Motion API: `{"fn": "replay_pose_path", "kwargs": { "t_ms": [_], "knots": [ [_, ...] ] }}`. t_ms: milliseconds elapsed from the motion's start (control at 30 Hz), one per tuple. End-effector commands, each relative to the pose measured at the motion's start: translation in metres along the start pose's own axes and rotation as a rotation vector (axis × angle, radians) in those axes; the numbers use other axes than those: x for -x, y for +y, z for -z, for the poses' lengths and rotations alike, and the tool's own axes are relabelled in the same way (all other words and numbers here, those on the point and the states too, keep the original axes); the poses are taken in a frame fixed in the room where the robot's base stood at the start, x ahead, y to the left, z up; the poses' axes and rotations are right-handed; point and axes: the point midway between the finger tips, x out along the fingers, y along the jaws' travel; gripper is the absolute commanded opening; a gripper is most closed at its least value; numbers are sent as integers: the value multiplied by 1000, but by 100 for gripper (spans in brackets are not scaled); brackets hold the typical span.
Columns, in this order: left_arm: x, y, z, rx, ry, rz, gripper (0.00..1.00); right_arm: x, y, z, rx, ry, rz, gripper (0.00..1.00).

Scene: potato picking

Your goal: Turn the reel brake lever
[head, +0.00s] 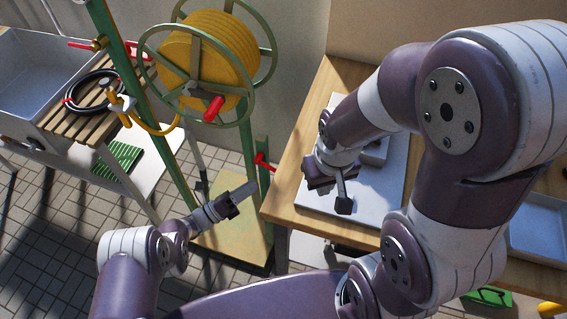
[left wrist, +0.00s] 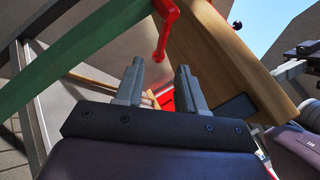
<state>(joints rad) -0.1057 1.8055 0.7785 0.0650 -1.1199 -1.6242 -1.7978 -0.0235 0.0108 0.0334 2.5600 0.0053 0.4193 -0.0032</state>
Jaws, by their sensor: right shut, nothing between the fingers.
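The hose reel (head: 207,70) stands in a green frame, with a yellow hose wound on it and a red crank handle (head: 213,108). A red lever (head: 264,161), which looks like the brake lever, sticks out from a short green post beside the wooden bench. In the left wrist view a red lever (left wrist: 167,25) hangs above and beyond the fingertips, apart from them. My left gripper (head: 250,188) is open and empty, below and slightly left of the lever in the head view; its spread fingers show in the left wrist view (left wrist: 158,75). My right gripper (head: 318,184) is shut and empty above the bench.
The wooden bench (head: 293,160) has a pale board on it and lies close to the lever. A slatted shelf (head: 75,118) with a coiled black hose and a grey sink (head: 35,70) stand at the left. Open tiled floor (head: 55,235) lies at lower left.

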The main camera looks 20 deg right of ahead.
Motion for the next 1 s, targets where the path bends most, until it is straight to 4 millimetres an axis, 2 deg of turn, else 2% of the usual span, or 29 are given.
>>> {"fn": "replay_pose_path", "kwargs": {
  "t_ms": [33,200,333,500,733,767,800,867,900,1000],
  "knots": [
    [-14,-2,-1,-2,4,4,39,3,0,0,0,0,0,0],
    [-58,-1,0,0,3,3,39,5,0,1,0,0,0,0],
    [-82,0,0,1,2,1,39,4,0,0,0,0,0,0],
    [-96,0,0,1,0,-1,39,4,0,0,0,0,0,0],
    [-98,0,-1,2,-1,-1,39,4,0,0,0,0,0,0],
    [-98,0,-1,2,-1,-1,36,4,0,0,0,0,0,0],
    [-98,0,-1,2,-1,-1,23,4,0,0,0,0,0,0],
    [-97,0,-1,2,-1,-2,3,4,0,0,0,0,0,0],
    [-97,0,-1,2,-1,-2,0,4,0,0,0,0,0,0],
    [-97,0,-1,2,-1,-2,0,4,0,0,0,0,0,0]
  ]
}}
